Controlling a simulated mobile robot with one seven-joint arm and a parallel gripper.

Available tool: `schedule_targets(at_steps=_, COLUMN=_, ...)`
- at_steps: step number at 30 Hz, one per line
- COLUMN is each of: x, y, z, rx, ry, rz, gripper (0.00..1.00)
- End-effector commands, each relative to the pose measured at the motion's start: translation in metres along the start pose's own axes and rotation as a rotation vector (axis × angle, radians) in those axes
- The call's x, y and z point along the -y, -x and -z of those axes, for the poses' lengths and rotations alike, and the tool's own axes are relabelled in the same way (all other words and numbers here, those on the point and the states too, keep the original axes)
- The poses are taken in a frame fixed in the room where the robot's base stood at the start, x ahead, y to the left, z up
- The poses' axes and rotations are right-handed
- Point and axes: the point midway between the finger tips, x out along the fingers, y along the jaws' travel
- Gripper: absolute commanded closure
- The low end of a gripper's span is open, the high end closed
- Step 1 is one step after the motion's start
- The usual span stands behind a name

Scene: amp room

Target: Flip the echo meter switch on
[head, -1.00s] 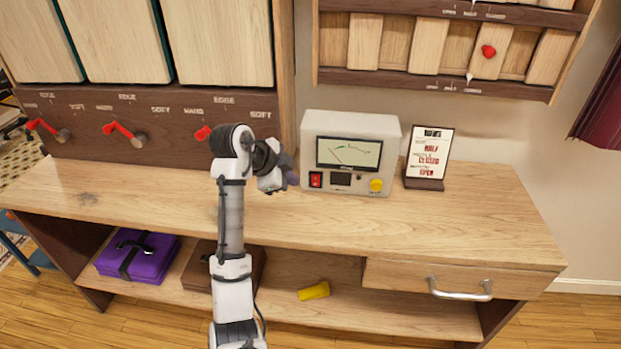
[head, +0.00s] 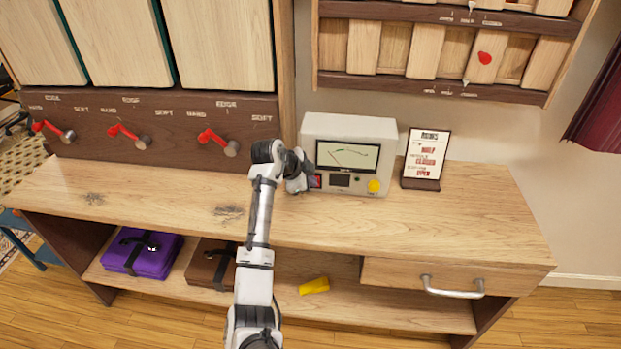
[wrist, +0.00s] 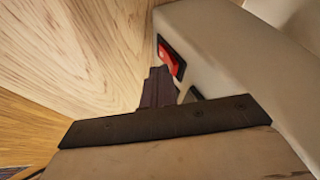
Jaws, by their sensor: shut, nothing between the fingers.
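The echo meter (head: 347,154) is a pale box with a needle display (head: 347,155) and a yellow knob (head: 374,186), standing on the wooden bench. Its red rocker switch (head: 316,181) is at the lower left of the front face, partly covered by my gripper in the head view. My gripper (head: 305,183) is at the meter's lower left front. In the wrist view the red switch (wrist: 168,58) sits in a dark frame on the pale face. My dark fingers (wrist: 158,86) are shut and empty, just beside the switch. Contact cannot be told.
A sign in a frame (head: 426,159) stands right of the meter. Red levers (head: 216,140) stick out from the panel at the left. The benchtop (head: 440,225) is clear in front. A drawer (head: 455,279) and a shelf with a purple case (head: 142,253) are below.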

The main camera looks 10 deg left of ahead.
Motion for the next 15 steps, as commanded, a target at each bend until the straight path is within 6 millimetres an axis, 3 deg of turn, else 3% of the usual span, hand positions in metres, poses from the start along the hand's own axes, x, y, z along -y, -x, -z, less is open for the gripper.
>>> schedule_targets(at_steps=15, x=0.0067, y=-0.0015, z=0.001, rx=0.0, ry=-0.001, rz=0.0, gripper=1.0)
